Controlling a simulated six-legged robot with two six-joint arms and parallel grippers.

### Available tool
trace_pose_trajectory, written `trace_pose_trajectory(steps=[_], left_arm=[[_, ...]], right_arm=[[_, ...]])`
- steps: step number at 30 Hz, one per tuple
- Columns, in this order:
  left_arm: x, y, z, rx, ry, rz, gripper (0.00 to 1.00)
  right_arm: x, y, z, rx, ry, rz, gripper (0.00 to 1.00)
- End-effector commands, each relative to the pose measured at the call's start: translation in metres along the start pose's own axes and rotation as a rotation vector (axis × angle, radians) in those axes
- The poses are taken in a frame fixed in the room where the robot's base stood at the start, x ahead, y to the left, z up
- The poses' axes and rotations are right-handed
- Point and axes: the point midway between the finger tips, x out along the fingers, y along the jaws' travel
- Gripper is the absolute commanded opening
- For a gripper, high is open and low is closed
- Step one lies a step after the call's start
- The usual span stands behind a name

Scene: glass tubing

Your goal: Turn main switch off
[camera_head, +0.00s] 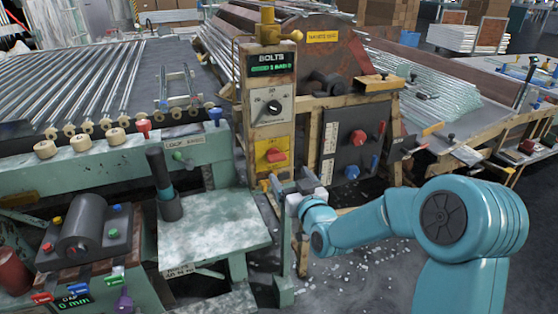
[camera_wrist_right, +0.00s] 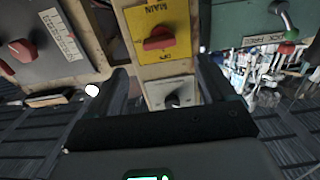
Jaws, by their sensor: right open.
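The main switch is a red rotary handle (camera_head: 276,155) on a yellow plate (camera_head: 264,166), low on the upright control post. In the right wrist view the red handle (camera_wrist_right: 158,41) lies roughly crosswise on the yellow plate (camera_wrist_right: 178,17), which bears the word MAIN. My right gripper (camera_head: 289,183) is just below and slightly right of the switch in the head view. In the wrist view its two dark fingers (camera_wrist_right: 163,78) are spread apart, with nothing between them, and the handle shows beyond the gap. No contact with the handle is visible. My left gripper is not in view.
A black dial (camera_head: 273,107) and the BOLTS display (camera_head: 271,63) are above the switch. A grey panel (camera_head: 352,143) with red and blue knobs is at right. A pale green table (camera_head: 214,228) stands front left.

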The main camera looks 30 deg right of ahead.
Motion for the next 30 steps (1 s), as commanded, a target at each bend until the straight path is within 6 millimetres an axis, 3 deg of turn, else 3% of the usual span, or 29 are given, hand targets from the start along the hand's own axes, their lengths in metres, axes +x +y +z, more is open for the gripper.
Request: trace_pose_trajectory(steps=[6,12,25,30], left_arm=[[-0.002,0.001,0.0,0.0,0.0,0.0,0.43],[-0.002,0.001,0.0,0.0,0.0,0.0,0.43],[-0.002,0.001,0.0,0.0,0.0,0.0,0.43],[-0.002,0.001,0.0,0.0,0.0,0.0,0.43]], right_arm=[[0.052,0.001,0.001,0.0,0.0,0.0,0.83],[0.082,0.002,0.001,0.001,-0.001,-0.001,0.83],[0.093,0.002,0.001,0.001,-0.002,0.0,0.83],[0.093,0.002,0.001,0.001,-0.002,0.0,0.28]])
